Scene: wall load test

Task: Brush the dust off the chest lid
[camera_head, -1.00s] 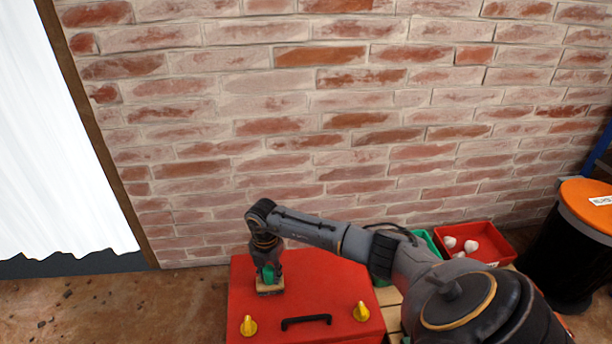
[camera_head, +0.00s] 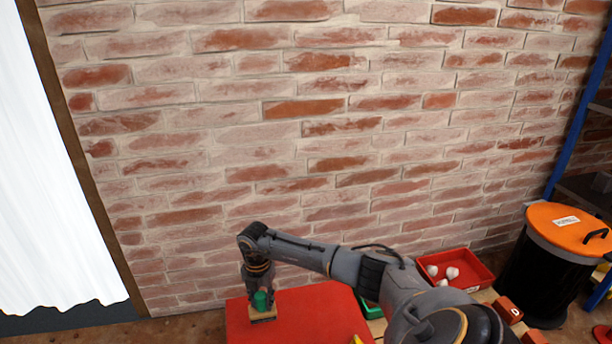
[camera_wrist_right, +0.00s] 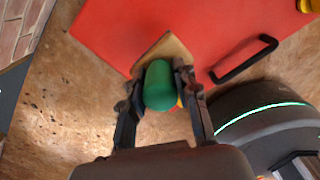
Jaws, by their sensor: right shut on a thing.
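The red chest lid (camera_head: 318,312) lies at the bottom of the head view, partly cut off by its lower edge. It also shows in the wrist view (camera_wrist_right: 125,28) with a black bar handle (camera_wrist_right: 245,60). My right gripper (camera_head: 260,295) is shut on the green grip of a brush (camera_head: 262,315) with a wooden block. The block is over the far left part of the lid; I cannot tell whether it touches. The green grip (camera_wrist_right: 159,85) sits between both fingers in the wrist view. No dust is clear on the lid. My left gripper is not in view.
A brick wall (camera_head: 300,150) stands close behind the chest. Right of it are a green bin (camera_head: 369,308), a red bin (camera_head: 465,268) with white items, and a black drum with an orange lid (camera_head: 560,228). A white curtain (camera_head: 55,180) hangs left.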

